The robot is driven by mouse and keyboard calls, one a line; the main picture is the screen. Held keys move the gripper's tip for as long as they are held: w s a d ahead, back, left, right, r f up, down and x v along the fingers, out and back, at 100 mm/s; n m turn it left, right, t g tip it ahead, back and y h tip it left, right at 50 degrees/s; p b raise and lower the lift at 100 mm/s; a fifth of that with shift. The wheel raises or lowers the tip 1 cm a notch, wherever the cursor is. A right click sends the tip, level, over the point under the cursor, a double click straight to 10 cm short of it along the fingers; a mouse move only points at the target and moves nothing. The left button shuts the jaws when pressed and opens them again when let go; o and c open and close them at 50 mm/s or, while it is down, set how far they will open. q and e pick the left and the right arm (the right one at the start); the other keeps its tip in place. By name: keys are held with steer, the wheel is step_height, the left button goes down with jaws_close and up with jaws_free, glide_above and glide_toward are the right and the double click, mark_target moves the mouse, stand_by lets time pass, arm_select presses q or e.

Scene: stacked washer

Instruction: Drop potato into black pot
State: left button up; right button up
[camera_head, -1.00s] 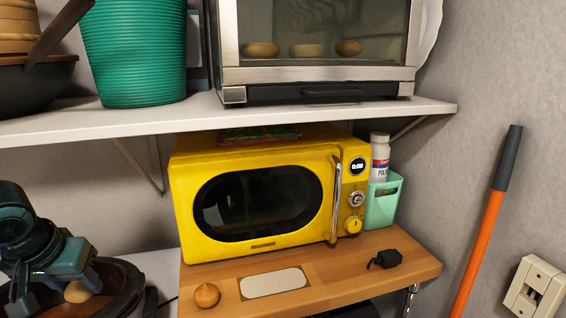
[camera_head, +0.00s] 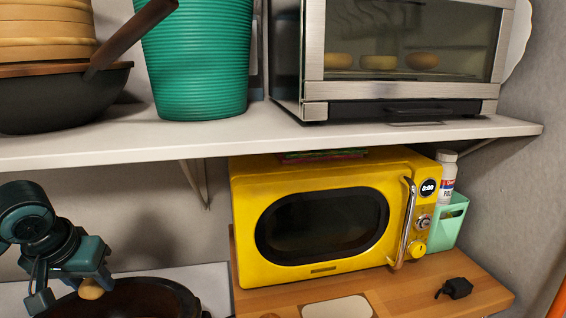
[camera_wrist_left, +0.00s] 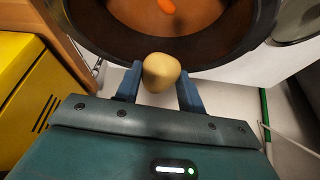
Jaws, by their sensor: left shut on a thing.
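A small tan potato (camera_head: 91,289) is held between the fingers of my left gripper (camera_head: 76,290), which is shut on it. The potato also shows in the left wrist view (camera_wrist_left: 161,72), with a blue finger on each side. The black pot (camera_head: 160,292) stands at the lower left in the head view, its near part cut off by the frame. In the left wrist view the pot (camera_wrist_left: 205,58) has a dark rim and a brown inside. There the potato overlaps the rim; its height above it is hard to tell. My right gripper is not in view.
A small orange thing (camera_wrist_left: 166,6) shows inside the pot. A yellow microwave (camera_head: 320,225) stands on a wooden top (camera_head: 420,292) right of the pot. A white shelf (camera_head: 270,135) above carries a wok (camera_head: 60,100), a green bin (camera_head: 198,70) and a toaster oven (camera_head: 400,95).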

mark_target(95, 295)
arm_select(q)
steer(key=shift+f, duration=1.8)
steer(key=o, duration=1)
steer(key=shift+o, duration=0.2)
steer(key=shift+r, duration=0.1)
steer(key=a+v, duration=0.1)
steer(key=v, duration=1.2)
steer(key=shift+d, duration=0.5)
